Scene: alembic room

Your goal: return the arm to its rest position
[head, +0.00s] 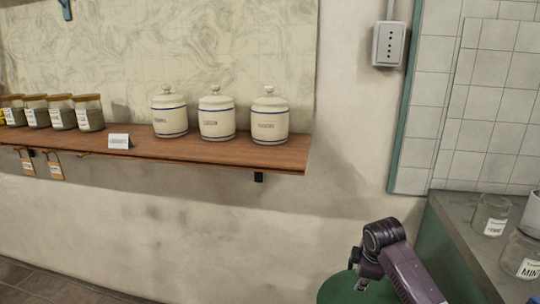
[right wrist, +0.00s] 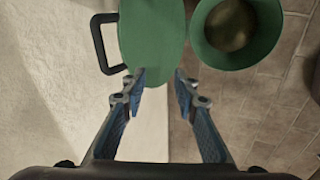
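My left arm and gripper are in neither view.
A green round thing (head: 335,290) lies below the arm. A green bucket (right wrist: 238,32) is beside the gripper. A wooden shelf (head: 220,150) holds three white jars (head: 216,118). A grey counter (head: 470,240) with glass jars is at right.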

